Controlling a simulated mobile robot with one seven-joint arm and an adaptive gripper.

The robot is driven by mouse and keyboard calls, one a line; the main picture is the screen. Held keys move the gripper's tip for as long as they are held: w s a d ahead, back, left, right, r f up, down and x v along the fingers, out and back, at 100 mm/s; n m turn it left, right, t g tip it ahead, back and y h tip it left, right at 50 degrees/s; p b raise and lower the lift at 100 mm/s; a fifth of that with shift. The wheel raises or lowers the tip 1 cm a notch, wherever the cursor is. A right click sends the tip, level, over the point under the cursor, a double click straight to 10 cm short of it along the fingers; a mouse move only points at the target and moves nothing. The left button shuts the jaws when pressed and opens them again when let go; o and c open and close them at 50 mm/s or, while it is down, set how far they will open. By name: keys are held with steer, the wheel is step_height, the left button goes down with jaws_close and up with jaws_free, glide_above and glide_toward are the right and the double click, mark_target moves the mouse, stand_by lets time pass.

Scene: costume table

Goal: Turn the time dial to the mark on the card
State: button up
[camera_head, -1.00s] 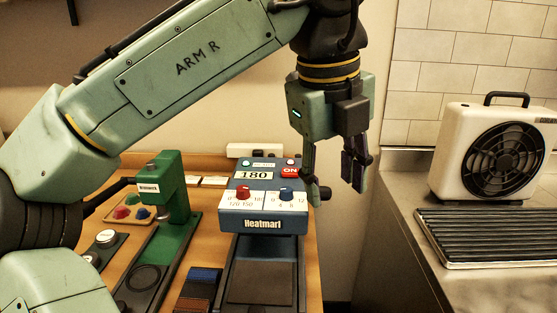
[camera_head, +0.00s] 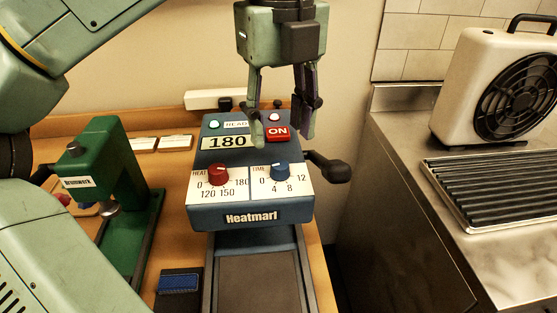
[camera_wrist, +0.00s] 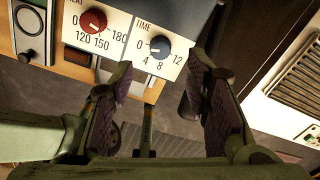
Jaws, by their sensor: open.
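The time dial (camera_head: 280,172) is a blue knob on the white front scale of the blue Heatmarl press (camera_head: 228,217). Its scale reads 0, 4, 8, 12. In the wrist view the time dial (camera_wrist: 160,47) shows a pale pointer mark that seems to face left, towards 0. My gripper (camera_head: 281,132) is open and empty, with its fingers pointing down above the dial, apart from it. In the wrist view my gripper (camera_wrist: 160,65) has its fingertips either side of the dial's line.
A red heat dial (camera_head: 218,173) sits close left of the time dial. A black lever handle (camera_head: 328,166) juts out at the press's right. The 180 display (camera_head: 227,142) and red ON button (camera_head: 277,132) are behind. A green Brumwerk press (camera_head: 120,170) stands left.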

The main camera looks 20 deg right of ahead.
mark_target(280, 164)
step_height(280, 164, down, 6)
steer(key=shift+w+f, duration=0.1)
steer(key=shift+f, duration=0.05)
stand_by(0.3)
jaws_close()
stand_by(0.4)
